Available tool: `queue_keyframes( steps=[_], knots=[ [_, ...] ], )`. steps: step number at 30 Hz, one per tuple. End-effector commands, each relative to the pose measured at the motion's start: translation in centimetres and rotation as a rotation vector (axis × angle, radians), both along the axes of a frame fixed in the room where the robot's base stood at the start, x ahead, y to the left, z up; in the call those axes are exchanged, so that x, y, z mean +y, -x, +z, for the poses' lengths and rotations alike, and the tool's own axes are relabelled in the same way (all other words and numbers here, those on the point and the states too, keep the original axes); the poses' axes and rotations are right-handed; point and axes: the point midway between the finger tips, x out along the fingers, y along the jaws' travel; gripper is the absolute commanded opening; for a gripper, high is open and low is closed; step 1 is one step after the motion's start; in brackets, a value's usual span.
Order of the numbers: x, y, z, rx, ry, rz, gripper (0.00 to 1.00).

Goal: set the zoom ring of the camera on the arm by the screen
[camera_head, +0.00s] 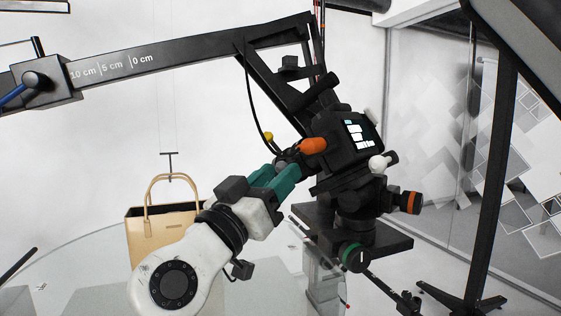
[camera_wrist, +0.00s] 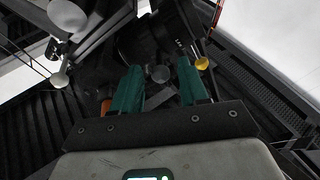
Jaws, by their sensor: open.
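The black camera (camera_head: 328,135) with its lit screen (camera_head: 362,136) sits on a tripod-style head, right of centre in the head view. Its dark lens end (camera_head: 288,155) faces left, towards my gripper (camera_head: 283,172). My gripper has two teal fingers, open and close to the lens. The dark lens parts lie around and beyond the fingertips. The zoom ring is hard to pick out, and I cannot tell whether a finger touches it.
An orange handle (camera_head: 313,146) and a yellow knob (camera_head: 268,136) are close to my fingers; the yellow knob (camera_wrist: 202,63) also shows in the wrist view. A black boom (camera_head: 190,58) runs overhead. A tan handbag (camera_head: 160,222) stands on the glass turntable (camera_head: 75,262).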

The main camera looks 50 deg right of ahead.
Motion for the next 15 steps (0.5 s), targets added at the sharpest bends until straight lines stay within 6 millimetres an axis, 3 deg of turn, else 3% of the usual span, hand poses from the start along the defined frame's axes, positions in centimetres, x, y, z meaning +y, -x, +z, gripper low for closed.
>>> queue_keyframes(
  steps=[6,15],
  knots=[
    [-1.7,0.0,0.7,0.000,0.000,0.000,0.44],
    [-1.9,0.0,0.7,0.000,0.000,0.001,0.44]
  ],
)
